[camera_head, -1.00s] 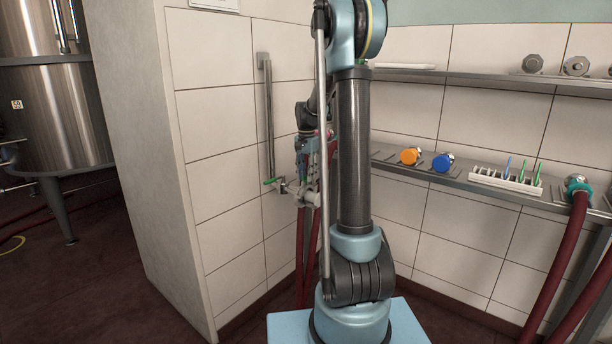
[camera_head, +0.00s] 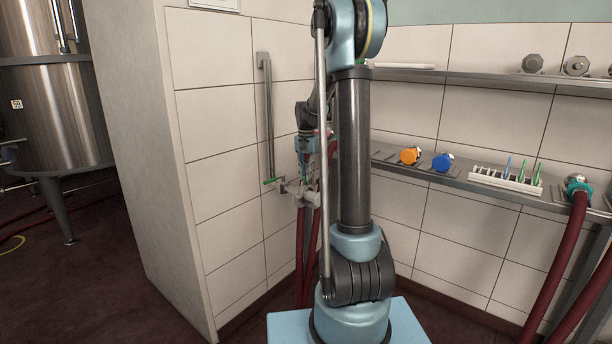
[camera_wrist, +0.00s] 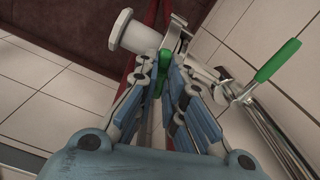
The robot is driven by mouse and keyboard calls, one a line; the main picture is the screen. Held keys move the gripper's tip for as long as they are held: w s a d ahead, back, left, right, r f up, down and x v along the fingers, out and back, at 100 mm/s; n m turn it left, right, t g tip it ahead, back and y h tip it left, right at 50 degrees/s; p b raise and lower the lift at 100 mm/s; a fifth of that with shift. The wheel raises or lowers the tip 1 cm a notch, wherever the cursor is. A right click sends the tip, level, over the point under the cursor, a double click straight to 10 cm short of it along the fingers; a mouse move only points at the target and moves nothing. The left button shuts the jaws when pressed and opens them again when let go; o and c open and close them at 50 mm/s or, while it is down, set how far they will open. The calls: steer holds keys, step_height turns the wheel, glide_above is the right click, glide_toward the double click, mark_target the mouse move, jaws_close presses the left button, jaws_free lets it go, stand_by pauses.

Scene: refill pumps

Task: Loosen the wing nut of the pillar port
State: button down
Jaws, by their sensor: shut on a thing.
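The pillar port (camera_head: 312,197) is a pale metal pipe fitting low on the white tiled pillar. In the wrist view its flanged end (camera_wrist: 130,36) points up and left, with a metal clamp (camera_wrist: 176,38) around the pipe beside it. The wing nut (camera_wrist: 161,84) is a small green piece at the clamp, partly hidden by my fingers. My gripper (camera_wrist: 163,82) is shut on it, with a blue-padded finger on either side. In the head view my gripper (camera_head: 306,178) points down at the port from above.
A green-handled valve lever (camera_wrist: 278,60) sits right of my gripper in the wrist view, near a vertical steel pipe (camera_head: 267,115). Red hoses (camera_head: 301,250) hang below the port. A steel shelf (camera_head: 400,160) with orange and blue caps runs along the right wall.

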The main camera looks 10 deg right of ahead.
steer(key=n, duration=0.4)
steer(key=shift+n, duration=0.3)
steer(key=n, duration=0.3)
steer(key=shift+w+n, duration=0.1)
steer(key=shift+n, duration=0.2)
steer(key=n, duration=1.2)
steer(key=shift+n, duration=0.3)
steer(key=n, duration=0.3)
steer(key=shift+n, duration=0.4)
steer(key=n, duration=0.4)
steer(key=shift+n, duration=2)
